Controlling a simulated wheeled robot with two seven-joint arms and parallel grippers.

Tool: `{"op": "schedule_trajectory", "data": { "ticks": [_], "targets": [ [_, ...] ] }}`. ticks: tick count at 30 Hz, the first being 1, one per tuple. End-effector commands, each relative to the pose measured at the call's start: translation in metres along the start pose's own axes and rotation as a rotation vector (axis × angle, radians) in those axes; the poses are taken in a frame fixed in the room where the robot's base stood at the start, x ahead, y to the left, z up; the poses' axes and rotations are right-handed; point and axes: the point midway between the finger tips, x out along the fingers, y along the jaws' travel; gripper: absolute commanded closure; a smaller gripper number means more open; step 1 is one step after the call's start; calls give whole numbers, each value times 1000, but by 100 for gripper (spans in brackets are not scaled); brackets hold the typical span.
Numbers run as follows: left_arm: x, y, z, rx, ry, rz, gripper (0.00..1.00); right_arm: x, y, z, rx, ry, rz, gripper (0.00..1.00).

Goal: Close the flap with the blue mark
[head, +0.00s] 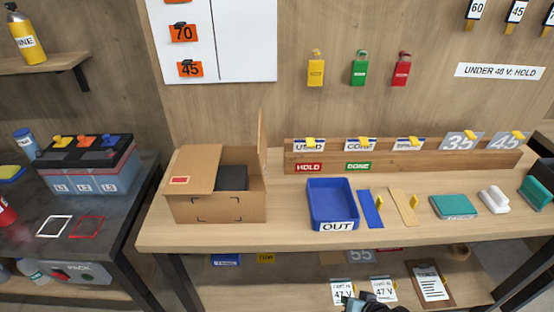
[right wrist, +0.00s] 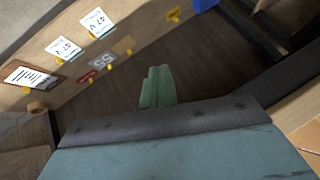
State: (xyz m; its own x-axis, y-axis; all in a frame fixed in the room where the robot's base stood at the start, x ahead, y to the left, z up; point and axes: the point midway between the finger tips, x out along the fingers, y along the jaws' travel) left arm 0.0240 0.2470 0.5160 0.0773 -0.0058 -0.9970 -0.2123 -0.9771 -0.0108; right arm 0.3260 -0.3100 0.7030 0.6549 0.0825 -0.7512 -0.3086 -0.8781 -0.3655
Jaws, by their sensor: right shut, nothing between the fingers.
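A brown cardboard box (head: 215,207) stands on the left part of the wooden bench in the head view. Its left flap (head: 192,168) lies folded over the top and bears a small red mark with a pale border (head: 179,181). Its right flap (head: 262,145) stands upright, seen nearly edge-on. No blue mark shows on either flap from here. A dark block (head: 231,178) shows in the box's open right part. My right gripper (right wrist: 157,85) is shut and empty, low in front of the bench and away from the box. My left gripper is not in view.
A blue OUT tray (head: 333,225) stands right of the box, with a blue strip (head: 371,208) and a tan strip (head: 403,207) beyond it. A wooden rail with cards (head: 430,161) runs along the back. A lower shelf (head: 300,295) holds cards and a clipboard.

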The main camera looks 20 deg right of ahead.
Motion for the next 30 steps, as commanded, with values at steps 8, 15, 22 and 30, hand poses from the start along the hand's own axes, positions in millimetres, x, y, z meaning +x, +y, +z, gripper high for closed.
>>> {"op": "schedule_trajectory", "data": {
  "ticks": [8, 15, 22, 30],
  "targets": [
    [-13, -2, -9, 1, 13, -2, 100, -99, -131, -153, 283, 145, -365, 100],
    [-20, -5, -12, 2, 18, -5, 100, -204, -219, -243, 612, 126, -770, 100],
    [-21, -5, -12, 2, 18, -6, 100, -224, -242, -257, 687, 88, -859, 100],
    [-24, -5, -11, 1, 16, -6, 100, -196, -270, -271, 687, 90, -859, 100]
  ]
}}
